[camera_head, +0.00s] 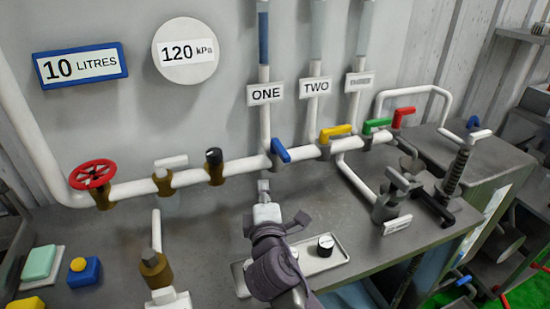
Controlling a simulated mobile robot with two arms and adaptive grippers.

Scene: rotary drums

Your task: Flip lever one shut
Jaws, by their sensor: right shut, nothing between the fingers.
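The blue lever (281,150) sits at the foot of the upright pipe under the "ONE" label (265,94). It slants down to the right across the white cross pipe. My right gripper (263,187) reaches up from the bottom middle, its tip just below the cross pipe and a little left of the lever's lower end. The gripper is shut with nothing in it and looks apart from the lever, though the exact depth is hard to judge. My left gripper is out of view.
A yellow lever (335,131), green lever (376,125) and red lever (403,117) stand further right along the pipe. A red handwheel (93,174) is at left. A tray (336,257) lies beside my right arm. A black-knobbed valve (214,157) stands left of lever one.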

